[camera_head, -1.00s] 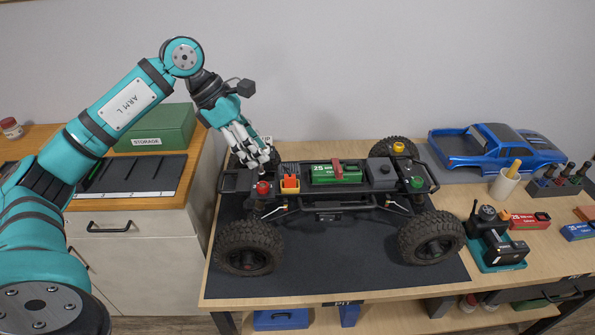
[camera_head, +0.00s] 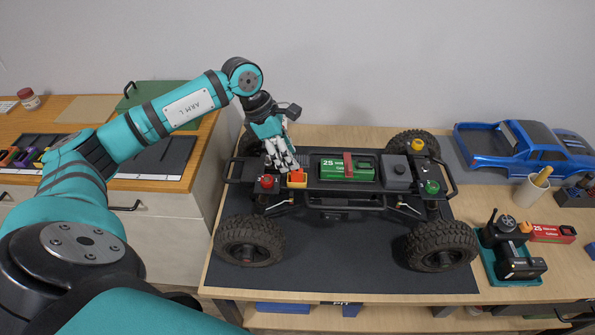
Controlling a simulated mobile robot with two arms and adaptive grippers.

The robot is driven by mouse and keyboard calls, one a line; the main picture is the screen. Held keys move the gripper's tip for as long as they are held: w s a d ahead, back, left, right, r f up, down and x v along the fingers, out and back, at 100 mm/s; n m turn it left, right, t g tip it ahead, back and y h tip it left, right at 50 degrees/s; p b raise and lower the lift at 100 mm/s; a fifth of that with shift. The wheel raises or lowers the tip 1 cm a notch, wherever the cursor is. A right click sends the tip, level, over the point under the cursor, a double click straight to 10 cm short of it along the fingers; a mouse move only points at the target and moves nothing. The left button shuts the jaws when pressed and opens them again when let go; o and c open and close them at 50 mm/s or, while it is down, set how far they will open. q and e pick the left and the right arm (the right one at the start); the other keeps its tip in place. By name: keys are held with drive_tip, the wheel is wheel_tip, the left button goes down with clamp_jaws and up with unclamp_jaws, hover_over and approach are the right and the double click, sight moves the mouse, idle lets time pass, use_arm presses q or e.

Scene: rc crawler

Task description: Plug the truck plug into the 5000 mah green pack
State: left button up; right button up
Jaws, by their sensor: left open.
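The truck chassis (camera_head: 322,199) stands on a dark mat on the workbench. A green battery pack (camera_head: 335,173) marked 25 lies in its middle, with a red strap (camera_head: 348,165) across it. An orange connector (camera_head: 297,177), which looks like the truck plug, sits on the chassis left of the pack. My left gripper (camera_head: 284,166) is open, pointing down just above and behind this connector. Its fingers partly hide that area, and I cannot tell whether they touch the connector. I cannot read a 5000 mah label on the pack. My right gripper is not in view.
A red knob (camera_head: 267,181) is close left of the connector. Yellow (camera_head: 417,145) and green (camera_head: 432,187) knobs stand at the chassis right end. The mat's front is clear.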

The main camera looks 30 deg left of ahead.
sight(297, 176)
use_arm(q)
drive_tip(key=shift+d+f, duration=0.1)
drive_tip(key=shift+f, duration=0.25)
drive_tip(key=p+x, duration=0.2)
drive_tip(key=x, duration=0.2)
drive_tip(key=shift+w+f+p, duration=0.3)
drive_tip(key=shift+w+p, duration=0.05)
drive_tip(key=shift+p, duration=0.05)
drive_tip(key=shift+f, duration=0.2)
clamp_jaws()
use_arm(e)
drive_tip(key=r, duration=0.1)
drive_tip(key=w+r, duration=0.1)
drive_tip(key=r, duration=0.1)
use_arm(q)
drive_tip(key=shift+r, duration=0.1)
